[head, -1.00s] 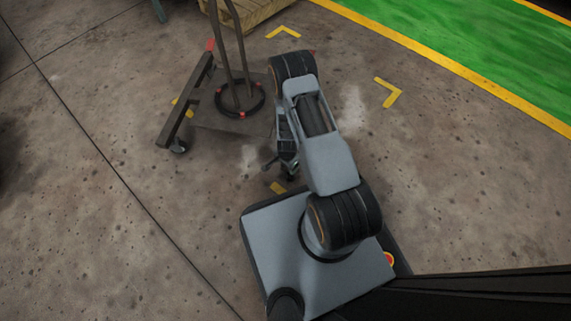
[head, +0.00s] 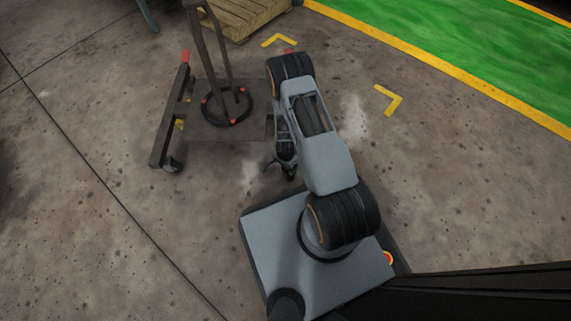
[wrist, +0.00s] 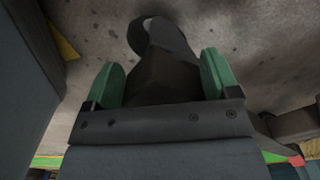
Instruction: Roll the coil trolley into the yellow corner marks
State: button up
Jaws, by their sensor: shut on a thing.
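The coil trolley (head: 235,131) is a dark low flatbed in the head view, left of my arm. A dark coil ring with red clips (head: 228,106) and tall bent bars stand on it. A yellow corner mark (head: 279,40) lies beyond the trolley and another (head: 390,100) lies to the right of my arm. Part of a third (head: 179,124) shows at the trolley's left side. In the wrist view, my gripper (wrist: 162,78) has its green fingers shut on a dark part of the trolley (wrist: 165,72). My arm hides the trolley's right side in the head view.
A wooden pallet (head: 245,16) stands at the top, close beyond the trolley. A yellow line (head: 430,57) borders a green floor area (head: 450,30) at the upper right. The concrete floor to the left and right is mostly clear.

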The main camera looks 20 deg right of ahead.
jog(key=shift+w+d+r, duration=0.1)
jog(key=shift+w, duration=0.05)
jog(key=d+p, duration=0.4)
jog(key=p, duration=0.1)
jog(key=shift+s+d+r, duration=0.2)
jog(key=shift+d+r, duration=0.05)
jog(key=shift+r, duration=0.1)
jog(key=shift+c, duration=0.3)
jog(key=d+p, duration=0.1)
jog(key=p, duration=0.1)
jog(key=shift+s+d+p, duration=0.15)
jog(key=shift+d+p, duration=0.05)
jog(key=shift+p, duration=0.1)
grip_shut()
jog(key=d+b, duration=0.9)
jog(key=d, duration=1.4)
jog(key=shift+f, duration=0.4)
jog(key=shift+d, duration=0.15)
